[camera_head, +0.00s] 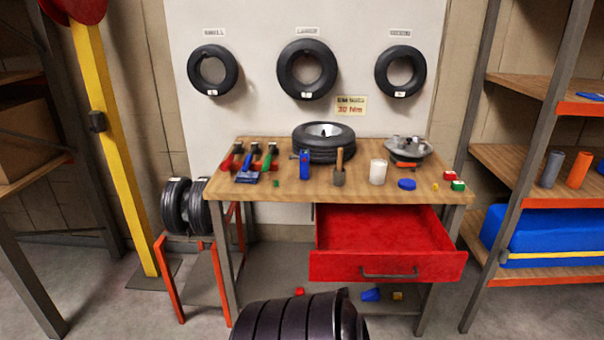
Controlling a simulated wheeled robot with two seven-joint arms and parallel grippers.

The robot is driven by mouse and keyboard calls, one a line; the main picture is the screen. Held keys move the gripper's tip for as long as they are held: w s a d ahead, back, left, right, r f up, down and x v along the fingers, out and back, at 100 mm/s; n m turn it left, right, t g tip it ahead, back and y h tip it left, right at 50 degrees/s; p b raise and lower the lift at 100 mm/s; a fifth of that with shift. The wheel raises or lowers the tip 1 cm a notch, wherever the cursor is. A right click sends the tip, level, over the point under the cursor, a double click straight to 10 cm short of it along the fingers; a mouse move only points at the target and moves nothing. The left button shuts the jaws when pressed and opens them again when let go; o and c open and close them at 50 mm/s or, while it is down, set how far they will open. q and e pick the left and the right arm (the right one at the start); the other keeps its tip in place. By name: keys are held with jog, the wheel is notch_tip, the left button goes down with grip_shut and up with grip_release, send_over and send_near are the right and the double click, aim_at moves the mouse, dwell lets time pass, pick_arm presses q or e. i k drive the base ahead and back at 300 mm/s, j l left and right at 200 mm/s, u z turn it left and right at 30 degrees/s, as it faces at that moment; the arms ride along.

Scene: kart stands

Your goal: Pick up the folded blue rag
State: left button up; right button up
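I cannot tell for sure which blue thing is the folded rag. A flat blue piece (590,96) lies on the upper right shelf, cut off by the picture's edge. Another blue piece (371,294) lies low under the bench, below the open drawer. Neither of my grippers shows in the head view.
The wooden workbench (330,197) holds a tyre (324,142), a white cup (378,172) and a metal dish (410,150). Its red drawer (386,266) is pulled out and looks empty. A tyre rack (172,268) stands left; metal shelves (530,88) stand right.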

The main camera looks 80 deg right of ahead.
aim_at(252, 176)
jog(key=z, duration=2.4)
jog(key=i+j, duration=0.05)
